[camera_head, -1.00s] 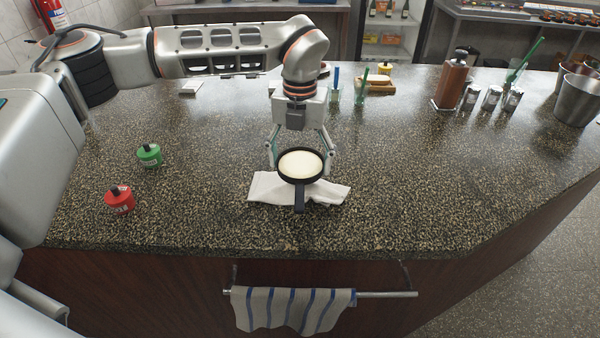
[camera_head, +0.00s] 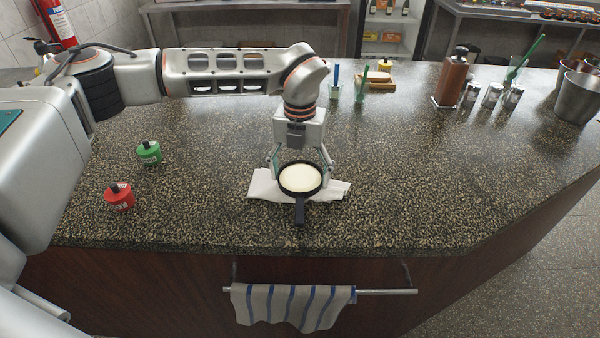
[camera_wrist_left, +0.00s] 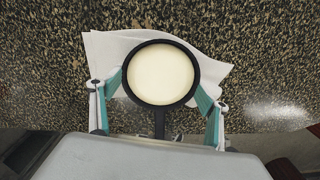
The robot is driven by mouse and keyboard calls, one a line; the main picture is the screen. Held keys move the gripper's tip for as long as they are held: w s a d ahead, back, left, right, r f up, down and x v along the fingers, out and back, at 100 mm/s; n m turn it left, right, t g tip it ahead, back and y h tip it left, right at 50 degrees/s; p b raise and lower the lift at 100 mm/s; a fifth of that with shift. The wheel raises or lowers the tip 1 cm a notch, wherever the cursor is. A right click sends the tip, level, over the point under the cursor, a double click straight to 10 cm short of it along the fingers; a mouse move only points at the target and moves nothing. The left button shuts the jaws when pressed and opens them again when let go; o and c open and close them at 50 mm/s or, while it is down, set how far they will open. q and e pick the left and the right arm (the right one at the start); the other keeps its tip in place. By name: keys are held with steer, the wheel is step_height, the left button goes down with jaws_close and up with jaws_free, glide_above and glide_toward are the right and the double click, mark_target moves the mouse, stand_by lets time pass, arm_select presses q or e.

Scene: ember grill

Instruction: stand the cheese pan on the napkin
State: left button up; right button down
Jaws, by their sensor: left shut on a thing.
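The cheese pan (camera_head: 300,179) is a small round black pan with pale cheese in it, its handle toward the counter's front edge. My left gripper (camera_head: 300,160) is shut on the pan, a finger on each side of its rim. In the left wrist view the pan (camera_wrist_left: 161,75) sits between the teal fingers of the gripper (camera_wrist_left: 160,100). The white napkin (camera_head: 334,190) lies under the pan, partly hidden by it; it also shows in the left wrist view (camera_wrist_left: 103,48). I cannot tell whether the pan touches the napkin. My right gripper is not in view.
A striped towel (camera_head: 292,307) hangs on a rail at the front. The counter right of the napkin is clear.

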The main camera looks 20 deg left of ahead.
mark_target(300, 177)
arm_select(q)
steer(key=shift+f, duration=0.1)
steer(key=o, duration=1.5)
step_height(300, 177, up, 13)
steer(key=shift+r+b, duration=0.1)
steer(key=shift+b, duration=0.2)
